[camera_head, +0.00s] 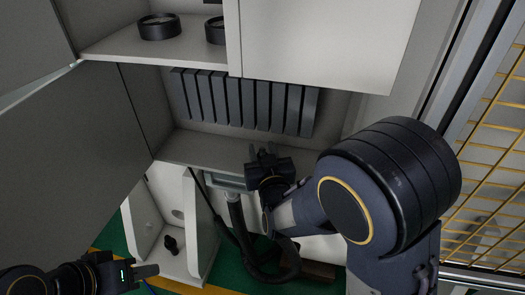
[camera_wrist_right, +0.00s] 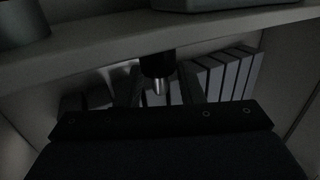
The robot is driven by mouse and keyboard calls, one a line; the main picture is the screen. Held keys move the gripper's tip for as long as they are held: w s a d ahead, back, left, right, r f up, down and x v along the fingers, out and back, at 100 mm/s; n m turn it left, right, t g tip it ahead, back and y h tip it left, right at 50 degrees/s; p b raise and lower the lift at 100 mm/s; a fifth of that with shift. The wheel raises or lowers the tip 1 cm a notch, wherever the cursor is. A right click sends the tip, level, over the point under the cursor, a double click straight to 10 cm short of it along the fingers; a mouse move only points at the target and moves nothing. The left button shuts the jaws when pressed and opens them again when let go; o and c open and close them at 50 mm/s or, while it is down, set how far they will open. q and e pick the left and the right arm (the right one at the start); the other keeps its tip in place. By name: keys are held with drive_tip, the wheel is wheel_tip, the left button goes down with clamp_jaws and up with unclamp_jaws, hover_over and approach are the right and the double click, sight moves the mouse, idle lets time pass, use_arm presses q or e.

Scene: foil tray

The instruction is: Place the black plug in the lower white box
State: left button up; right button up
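A black plug-like piece with a silver tip (camera_wrist_right: 158,70) shows in the right wrist view between the fingers of my right gripper (camera_wrist_right: 162,88). Dim light hides whether the fingers touch it. In the head view my right gripper (camera_head: 263,153) is in front of the cabinet's lower shelf, fingers pointing up into the opening. The lower white box (camera_head: 205,235) stands below that shelf, to the left, open towards me. A small black object (camera_head: 170,243) stands on its floor. My left gripper (camera_head: 146,270) is at the bottom left, in front of the box; its finger gap is unclear.
Black rings (camera_head: 158,27) sit on the upper shelf (camera_head: 115,48). Grey slats (camera_head: 245,100) line the middle opening. A grey cabinet door (camera_head: 70,150) stands open at left. A dark hose (camera_head: 240,222) hangs right of the box. A yellow mesh fence (camera_head: 500,130) is at right.

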drive_tip(key=shift+r, duration=0.2)
drive_tip(key=s+d, duration=0.1)
drive_tip(key=s, duration=1.1)
drive_tip(key=shift+d+r+p, duration=0.15)
drive_tip(key=shift+d+p, duration=0.15)
drive_tip(key=shift+p, duration=0.1)
